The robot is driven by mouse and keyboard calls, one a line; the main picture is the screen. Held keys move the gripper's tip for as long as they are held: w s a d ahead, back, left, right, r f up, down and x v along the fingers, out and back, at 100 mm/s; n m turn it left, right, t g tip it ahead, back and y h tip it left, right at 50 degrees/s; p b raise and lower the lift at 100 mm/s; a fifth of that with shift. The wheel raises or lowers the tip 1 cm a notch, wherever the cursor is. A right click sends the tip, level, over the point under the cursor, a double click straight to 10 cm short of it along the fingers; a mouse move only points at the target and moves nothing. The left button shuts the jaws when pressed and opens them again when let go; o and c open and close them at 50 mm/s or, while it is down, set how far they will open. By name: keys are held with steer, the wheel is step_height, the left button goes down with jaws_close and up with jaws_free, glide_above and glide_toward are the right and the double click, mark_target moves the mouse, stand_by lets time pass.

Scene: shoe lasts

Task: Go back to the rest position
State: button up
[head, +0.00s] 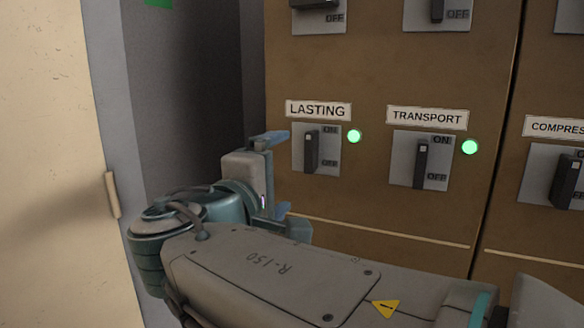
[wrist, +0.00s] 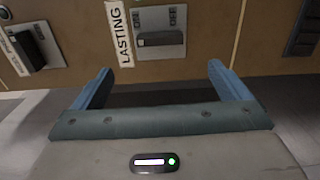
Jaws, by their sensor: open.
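My gripper (head: 276,176) is in front of the brown switch panel, just left of the LASTING switch (head: 311,150). Its two blue fingers are spread apart with nothing between them. In the wrist view my gripper (wrist: 159,70) is also open and empty, with the LASTING switch (wrist: 160,39) beyond the gap. The fingers look apart from the switch. A green light (head: 354,136) glows beside the LASTING switch. My arm lies across the lower part of the head view and hides the panel's lower part.
The TRANSPORT switch (head: 421,165), with a lit green light (head: 470,147), is right of LASTING. The COMPRESSOR switch (head: 566,180) is cut off at the right edge. A cream door or wall (head: 55,150) stands at left, beside a dark grey recess (head: 190,90).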

stand_by(0.3)
steer(key=s+d+f+m+g+p, duration=0.1)
steer(key=d+f+m+g+p, duration=0.2)
steer(key=d+p, duration=0.4)
steer(key=s+d+f+m+g+p, duration=0.1)
steer(key=d+f+m+g+p, duration=0.1)
steer(key=d+g+p, duration=0.45)
steer(key=s+d+f+m+g+y+p, duration=0.2)
steer(key=s+d+m+g+y+p, duration=0.2)
steer(key=s+m+p, duration=0.5)
steer(key=s+d+y+p, duration=0.1)
steer(key=d+y+p, duration=0.1)
steer(key=d, duration=0.1)
steer(key=shift+s+g, duration=0.15)
steer(key=shift+g, duration=0.2)
